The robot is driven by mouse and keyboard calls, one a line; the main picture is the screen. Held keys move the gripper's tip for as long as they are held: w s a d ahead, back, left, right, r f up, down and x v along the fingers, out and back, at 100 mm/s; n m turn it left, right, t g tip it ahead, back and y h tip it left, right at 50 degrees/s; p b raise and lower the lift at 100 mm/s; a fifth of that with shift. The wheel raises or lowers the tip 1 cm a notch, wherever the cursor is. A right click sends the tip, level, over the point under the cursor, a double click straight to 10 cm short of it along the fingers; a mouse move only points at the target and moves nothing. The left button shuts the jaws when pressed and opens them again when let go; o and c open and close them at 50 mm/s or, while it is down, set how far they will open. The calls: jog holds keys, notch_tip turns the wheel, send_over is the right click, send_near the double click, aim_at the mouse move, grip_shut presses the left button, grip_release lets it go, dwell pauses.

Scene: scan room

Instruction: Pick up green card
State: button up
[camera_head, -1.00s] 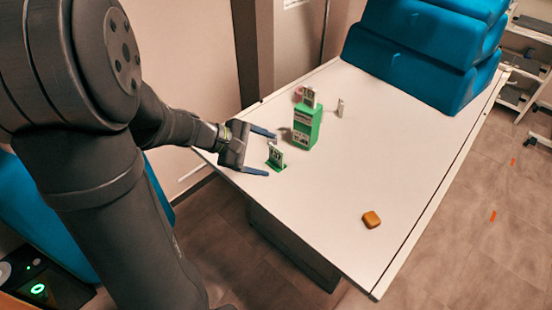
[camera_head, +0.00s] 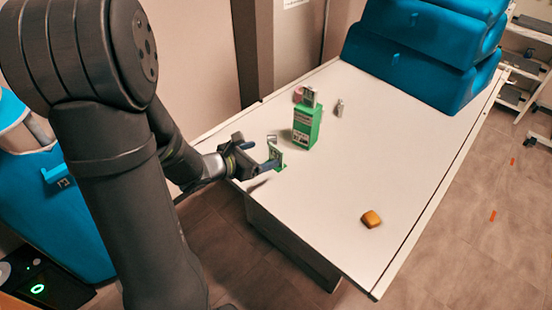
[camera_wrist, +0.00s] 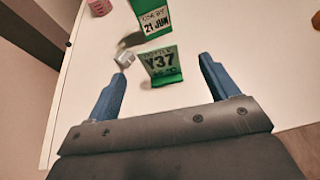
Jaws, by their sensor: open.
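The green card (camera_wrist: 162,65), printed "Y37", stands upright on a green base on the white table, in the upper middle of the wrist view. In the head view the green card (camera_head: 274,152) is partly hidden by my gripper (camera_head: 262,157). My gripper also shows in the wrist view (camera_wrist: 165,78), open and empty, its two blue fingers pointing toward the card with one on each side. The card lies near or just past the fingertips; I cannot tell whether they touch it.
A green box (camera_head: 305,126) with a "21 JUN" label stands just behind the card. A pink item (camera_head: 298,94) and a small grey vial (camera_head: 339,108) are farther back. An orange block (camera_head: 371,219) lies at the right front. Blue cushions (camera_head: 420,50) fill the table's far end.

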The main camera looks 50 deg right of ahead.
aim_at(275, 148)
jog(key=x, duration=0.3)
jog(key=shift+d+f, duration=0.1)
jog(key=shift+d, duration=0.25)
jog(key=shift+r+x, duration=0.15)
jog(key=shift+x, duration=1.25)
jog(key=shift+r+x, duration=0.1)
jog(key=shift+x, duration=1.25)
jog(key=shift+w+d, duration=0.15)
jog(key=shift+w, duration=0.05)
jog(key=c, duration=1.1)
